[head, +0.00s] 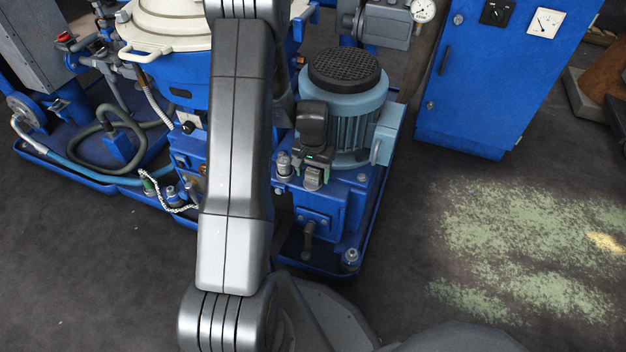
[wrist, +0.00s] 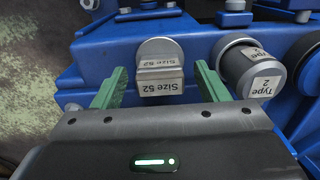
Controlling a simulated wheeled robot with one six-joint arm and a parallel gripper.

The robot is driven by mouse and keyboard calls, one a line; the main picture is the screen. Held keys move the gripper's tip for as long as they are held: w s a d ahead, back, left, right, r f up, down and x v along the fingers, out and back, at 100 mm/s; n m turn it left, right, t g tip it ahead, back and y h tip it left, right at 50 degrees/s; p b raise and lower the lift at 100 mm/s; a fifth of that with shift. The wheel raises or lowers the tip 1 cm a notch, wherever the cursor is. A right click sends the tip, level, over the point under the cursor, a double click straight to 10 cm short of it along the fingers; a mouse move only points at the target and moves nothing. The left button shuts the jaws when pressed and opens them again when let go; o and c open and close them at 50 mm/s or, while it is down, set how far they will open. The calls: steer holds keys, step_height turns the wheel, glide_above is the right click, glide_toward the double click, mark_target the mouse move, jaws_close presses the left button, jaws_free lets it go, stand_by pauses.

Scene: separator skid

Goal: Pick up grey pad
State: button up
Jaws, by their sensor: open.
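The grey pad, a small metal-grey block with a rounded top and "Size 52" labels, sits on the blue skid housing. It shows in the wrist view (wrist: 160,62) and, small, in the head view (head: 313,180). My gripper (wrist: 160,84) is open, its green fingers spread to either side of the pad with a gap on each side. In the head view my gripper (head: 316,163) is just behind the pad, above the blue housing.
A grey cylinder marked "Type 2" (wrist: 250,70) stands close beside the pad, near one finger; it also shows in the head view (head: 284,164). A motor with a black grille (head: 345,100) rises behind my gripper. A blue cabinet (head: 480,90) is at right, with open floor before it.

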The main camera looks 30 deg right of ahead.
mark_target(312, 170)
steer(key=c, duration=1.4)
steer(key=shift+o, duration=0.2)
step_height(312, 170, up, 10)
steer(key=p, duration=0.4)
steer(key=shift+f, duration=0.2)
steer(key=shift+w+r, duration=0.1)
steer(key=shift+r, duration=0.15)
steer(key=w+a+r+n, duration=0.25)
steer(key=w+a, duration=0.25)
steer(key=a, duration=0.6)
steer(key=w+a+r+n, duration=0.2)
steer(key=w+a+n, duration=0.25)
steer(key=a, duration=0.75)
steer(key=w+a+r+n, duration=0.25)
steer(key=w+a, duration=0.35)
steer(key=a, duration=0.5)
step_height(312, 170, up, 17)
steer(key=s+p, duration=0.2)
steer(key=p, duration=2.7)
steer(key=shift+s+d+r+n, duration=0.2)
steer(key=shift+s+d+n, duration=0.05)
steer(key=shift+s+n, duration=0.1)
